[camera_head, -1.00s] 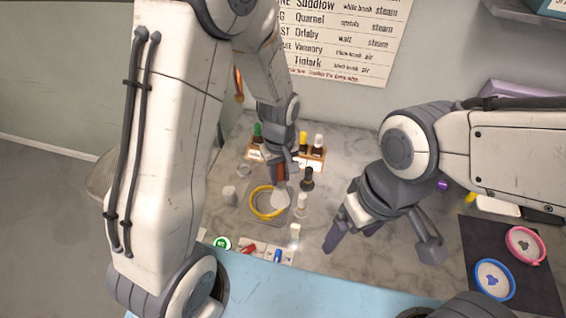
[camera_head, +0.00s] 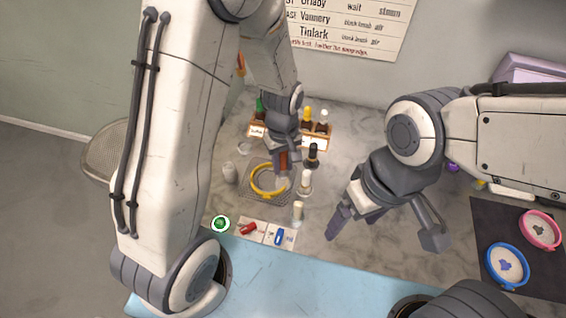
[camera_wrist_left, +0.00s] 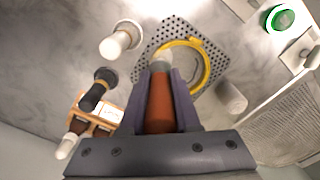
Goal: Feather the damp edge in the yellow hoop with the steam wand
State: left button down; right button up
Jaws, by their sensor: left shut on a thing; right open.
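The yellow hoop (camera_head: 252,184) lies on a perforated grey plate (camera_head: 250,196) on the marble counter. In the left wrist view, the hoop (camera_wrist_left: 207,72) shows as a ring on the plate (camera_wrist_left: 225,58). My left gripper (camera_head: 283,163) is shut on the steam wand (camera_wrist_left: 160,105), an orange-brown handle with a pale tip. The tip is over the hoop's near edge in the wrist view; I cannot tell if it touches. The damp edge cannot be made out. My right gripper (camera_head: 388,226) is open and empty, right of the hoop above the counter.
White-topped bottles (camera_head: 305,180) and a dark bottle (camera_head: 313,155) stand right of the hoop. A wooden rack (camera_head: 318,140) of bottles is behind. A grey cylinder (camera_head: 230,173) stands left. Blue (camera_head: 491,262) and pink (camera_head: 524,222) hoops lie on a dark mat.

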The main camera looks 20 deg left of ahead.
dwell(0.4)
pick_arm(q)
jog(key=shift+w+a+p, duration=0.2)
jog(key=shift+w, duration=0.4)
jog(key=shift+w+a+p, duration=0.15)
jog(key=shift+w, duration=0.4)
jog(key=shift+w+a, duration=0.8)
jog(key=shift+a, duration=0.3)
jog(key=shift+a, duration=0.1)
jog(key=shift+a, duration=1.1)
jog(key=shift+s+a, duration=0.1)
